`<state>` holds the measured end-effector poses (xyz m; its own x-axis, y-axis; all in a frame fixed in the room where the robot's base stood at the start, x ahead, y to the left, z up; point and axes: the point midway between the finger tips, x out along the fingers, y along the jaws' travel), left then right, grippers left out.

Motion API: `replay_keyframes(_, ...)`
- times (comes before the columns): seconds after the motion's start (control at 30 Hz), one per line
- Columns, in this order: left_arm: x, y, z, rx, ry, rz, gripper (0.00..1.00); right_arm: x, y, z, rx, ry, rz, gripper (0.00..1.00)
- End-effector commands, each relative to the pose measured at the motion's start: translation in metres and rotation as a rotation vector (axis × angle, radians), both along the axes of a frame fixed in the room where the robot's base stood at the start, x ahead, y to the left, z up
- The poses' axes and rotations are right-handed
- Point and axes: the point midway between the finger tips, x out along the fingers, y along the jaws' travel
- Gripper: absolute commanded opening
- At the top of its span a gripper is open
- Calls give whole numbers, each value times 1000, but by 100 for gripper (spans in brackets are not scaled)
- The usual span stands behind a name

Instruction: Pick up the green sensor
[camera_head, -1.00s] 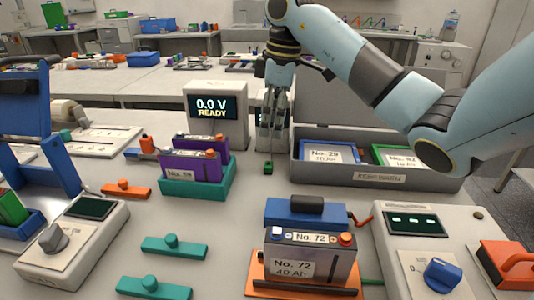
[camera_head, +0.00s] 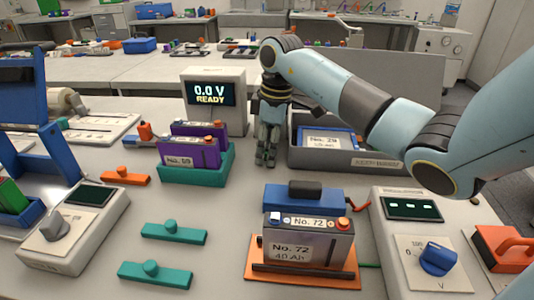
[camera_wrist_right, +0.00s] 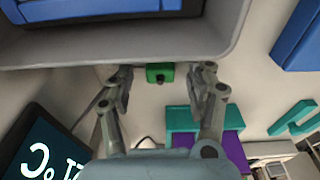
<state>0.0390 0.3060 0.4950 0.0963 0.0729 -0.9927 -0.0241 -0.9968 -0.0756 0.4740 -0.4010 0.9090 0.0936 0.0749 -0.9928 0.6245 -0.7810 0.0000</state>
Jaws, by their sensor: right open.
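The green sensor (camera_wrist_right: 160,73) is a small green block with a dark round spot, seen in the right wrist view. It lies on the table close to the outer wall of the grey bin, between the fingertips of my right gripper (camera_wrist_right: 163,82). The fingers are apart and one stands on each side of it. In the head view my right gripper (camera_head: 266,162) points down at the table beside the grey bin (camera_head: 345,159), and the sensor is hidden there behind the fingers. My left gripper is not in view.
The meter reading 0.0 V READY (camera_head: 213,96) stands just left of my right gripper. A teal holder (camera_head: 199,174) with purple batteries is at its left front. Battery No. 72 (camera_head: 307,240) on an orange base is in front.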

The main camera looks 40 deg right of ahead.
Motion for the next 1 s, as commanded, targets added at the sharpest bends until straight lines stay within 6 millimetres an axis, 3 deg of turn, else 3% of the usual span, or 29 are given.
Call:
replay_keyframes(0.07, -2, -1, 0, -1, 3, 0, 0, 0, 0, 0, 0, 0, 0, 54)
replay_keyframes(0.5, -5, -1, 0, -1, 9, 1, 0, 0, 0, 1, 0, 0, 0, 0)
replay_keyframes(0.77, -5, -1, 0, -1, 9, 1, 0, 1, 0, 5, 0, -1, 1, 0)
replay_keyframes(1.0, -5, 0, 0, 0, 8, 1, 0, 1, -1, 48, -2, -4, 2, 0)
